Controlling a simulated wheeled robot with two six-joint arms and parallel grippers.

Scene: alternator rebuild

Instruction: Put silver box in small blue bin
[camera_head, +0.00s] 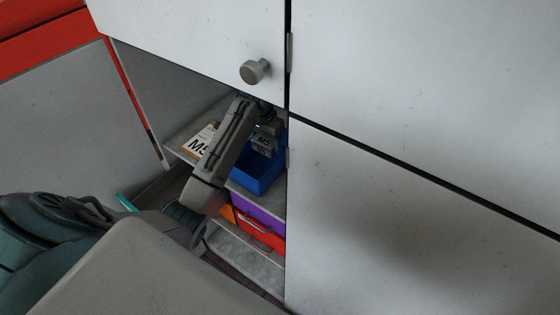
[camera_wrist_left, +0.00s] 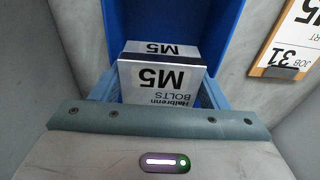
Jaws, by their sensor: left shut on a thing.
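The silver box (camera_wrist_left: 160,82) has black "M5" and "Halbrenn BOLTS" lettering and fills the middle of the left wrist view. It also shows in the head view (camera_head: 264,145), partly covered by my arm. My left gripper (camera_head: 266,127) is shut on it inside the cabinet opening. The small blue bin (camera_head: 256,182) stands on a shelf under the box. In the left wrist view the bin's blue walls (camera_wrist_left: 222,35) rise behind and beside the box. The box is over the bin's opening; I cannot tell whether it touches the bin floor.
Purple (camera_head: 258,217) and red (camera_head: 258,236) bins or drawers sit below. A closed cabinet door (camera_head: 420,210) bounds the opening at right; a knobbed panel (camera_head: 200,40) hangs above.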

